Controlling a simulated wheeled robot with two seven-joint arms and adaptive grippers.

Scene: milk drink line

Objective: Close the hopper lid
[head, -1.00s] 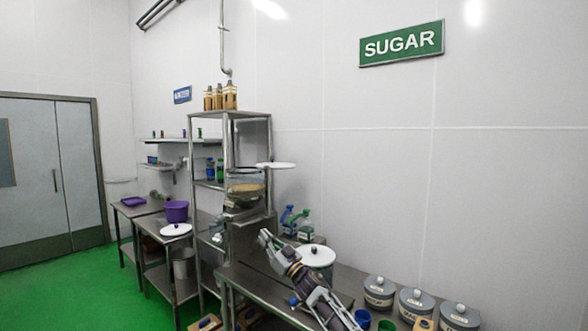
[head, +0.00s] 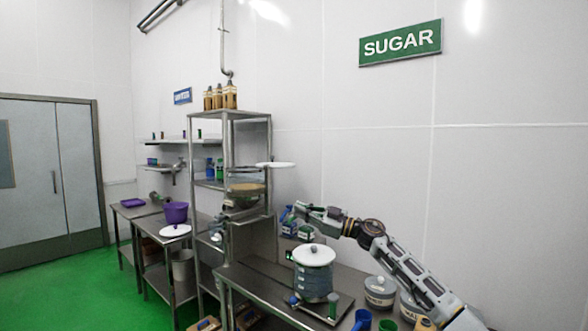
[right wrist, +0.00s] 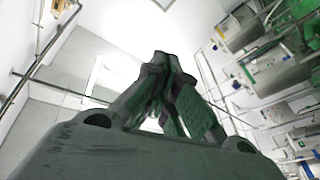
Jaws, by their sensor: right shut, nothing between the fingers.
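The hopper (head: 245,187) is a clear vessel with tan contents, set in the steel frame left of the middle in the head view. Its white lid (head: 275,164) is a flat disc, seen almost edge-on, out to the upper right of the hopper. The hopper mouth looks uncovered. My right gripper (head: 301,209) is below and to the right of the lid, apart from it, pointing left. In the right wrist view its fingers (right wrist: 165,72) meet at the tips with nothing between them. That view shows neither hopper nor lid. My left gripper is out of view.
A grey container with a white lid (head: 314,256) stands on the steel table below my right gripper. Blue and green bottles (head: 287,217) stand near the wall behind the gripper. Lidded grey canisters (head: 380,291) are at the right, partly behind my arm. Bottles (head: 230,95) top the frame.

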